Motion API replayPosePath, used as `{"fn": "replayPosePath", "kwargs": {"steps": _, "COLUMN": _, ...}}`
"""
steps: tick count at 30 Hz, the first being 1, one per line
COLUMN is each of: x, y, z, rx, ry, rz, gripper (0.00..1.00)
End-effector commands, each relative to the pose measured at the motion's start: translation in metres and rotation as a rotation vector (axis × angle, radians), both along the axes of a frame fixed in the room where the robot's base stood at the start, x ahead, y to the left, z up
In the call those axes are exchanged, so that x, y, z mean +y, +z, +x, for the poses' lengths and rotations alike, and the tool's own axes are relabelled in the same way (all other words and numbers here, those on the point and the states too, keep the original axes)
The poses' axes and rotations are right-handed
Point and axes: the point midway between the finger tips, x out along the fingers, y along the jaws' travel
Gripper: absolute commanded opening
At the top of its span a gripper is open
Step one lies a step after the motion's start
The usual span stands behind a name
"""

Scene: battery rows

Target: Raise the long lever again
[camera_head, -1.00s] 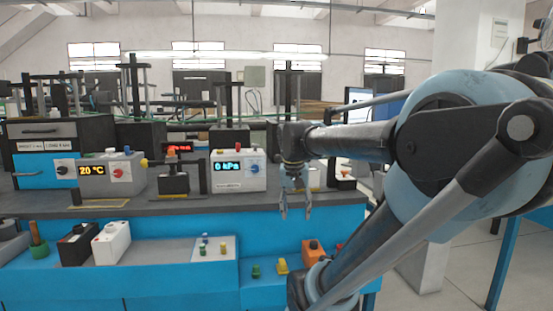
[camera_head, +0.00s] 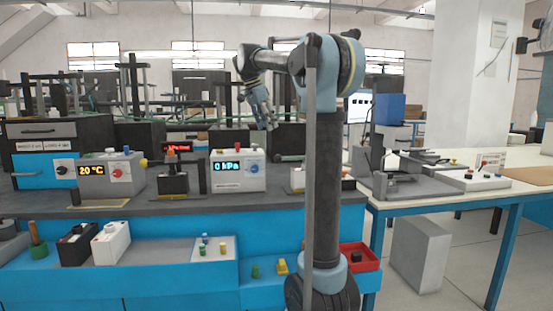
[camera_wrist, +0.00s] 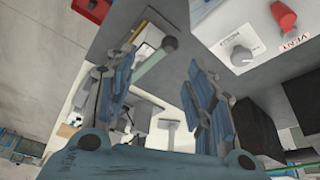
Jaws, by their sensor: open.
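A long lever (camera_wrist: 152,66), a pale greenish rod with a dark ball knob, shows in the wrist view between my fingers in the picture; I cannot tell its distance from them. In the head view I cannot surely make it out; my arm covers much of that area. My gripper (camera_head: 263,120) is open, fingers pointing down, above and slightly right of the white 0 kPa box (camera_head: 238,177). In the wrist view both fingers (camera_wrist: 165,82) are apart with nothing gripped. The box's grey knob and red vent control (camera_wrist: 285,17) show at upper right there.
A 20 °C box (camera_head: 112,173) and a small orange-topped device (camera_head: 173,180) stand left on the grey bench. A blue lower shelf holds a black and a white battery (camera_head: 111,243). A white table (camera_head: 450,190) with equipment stands right.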

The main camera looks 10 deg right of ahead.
Motion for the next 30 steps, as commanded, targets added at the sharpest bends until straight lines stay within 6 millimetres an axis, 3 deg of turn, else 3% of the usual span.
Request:
{"fn": "replayPosePath", "kwargs": {"steps": 6, "x": 0.009, "y": 0.011, "z": 0.022, "rx": -0.024, "ry": -0.063, "rz": -0.011, "gripper": 0.49}}
{"fn": "replayPosePath", "kwargs": {"steps": 11, "x": 0.007, "y": 0.003, "z": 0.025, "rx": -0.028, "ry": -0.07, "rz": -0.011, "gripper": 0.49}}
{"fn": "replayPosePath", "kwargs": {"steps": 30, "x": -0.032, "y": -0.098, "z": 0.04, "rx": -0.027, "ry": -0.069, "rz": -0.011, "gripper": 0.49}}
